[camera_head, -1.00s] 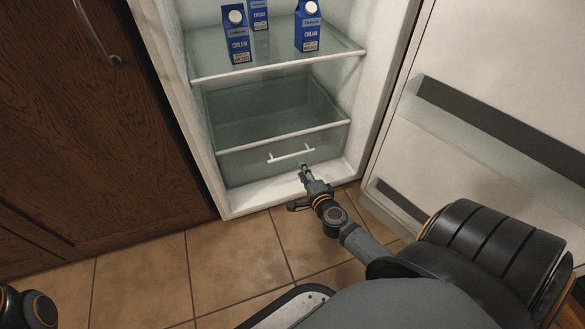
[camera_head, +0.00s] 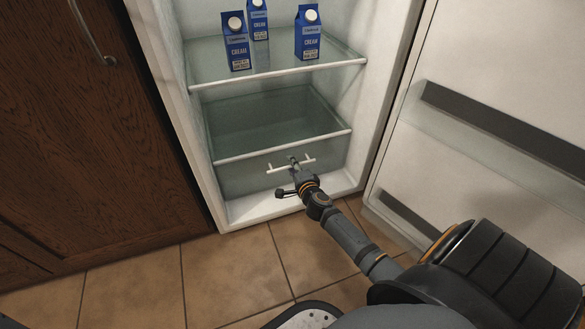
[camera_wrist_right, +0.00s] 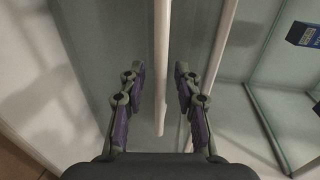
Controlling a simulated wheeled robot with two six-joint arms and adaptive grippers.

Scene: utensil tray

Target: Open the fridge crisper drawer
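The crisper drawer (camera_head: 240,181) is at the bottom of the open fridge. Its front is a pale translucent panel and it looks closed. A white bar handle (camera_head: 274,168) runs across the front. My right gripper (camera_head: 293,161) is at the middle of the handle. In the right wrist view the handle (camera_wrist_right: 161,60) passes between the two fingers of the right gripper (camera_wrist_right: 160,80). The fingers are apart, with a visible gap on each side of the bar. My left gripper is not in view.
Several blue cream cartons (camera_head: 307,35) stand on the glass shelf (camera_head: 280,68) above. The open fridge door (camera_head: 480,150) is on the right. A dark wooden cabinet (camera_head: 90,150) is on the left. Bare tiled floor (camera_head: 225,270) lies in front of the fridge.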

